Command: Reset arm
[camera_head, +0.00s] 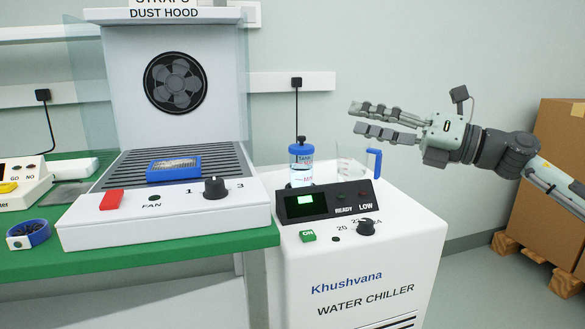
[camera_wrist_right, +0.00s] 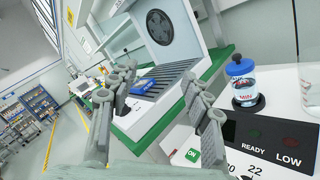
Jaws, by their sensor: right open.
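My right gripper (camera_head: 372,119) is open and empty in the head view. Its arm comes in from the right, and its fingers point left, above and apart from the water chiller (camera_head: 361,265). In the right wrist view its open fingers (camera_wrist_right: 160,110) frame the dust hood. A blue-capped bottle (camera_head: 301,160) stands on top of the chiller; it also shows in the wrist view (camera_wrist_right: 242,82). A clear jug with a blue handle (camera_head: 376,162) stands to its right. My left gripper is not in view.
The dust hood (camera_head: 165,222) stands on the green bench (camera_head: 150,252), with a blue-framed part (camera_head: 173,168) on its slatted floor. A blue ring-shaped item (camera_head: 28,234) lies at the bench's left. Cardboard boxes (camera_head: 545,190) stand on a pallet at right.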

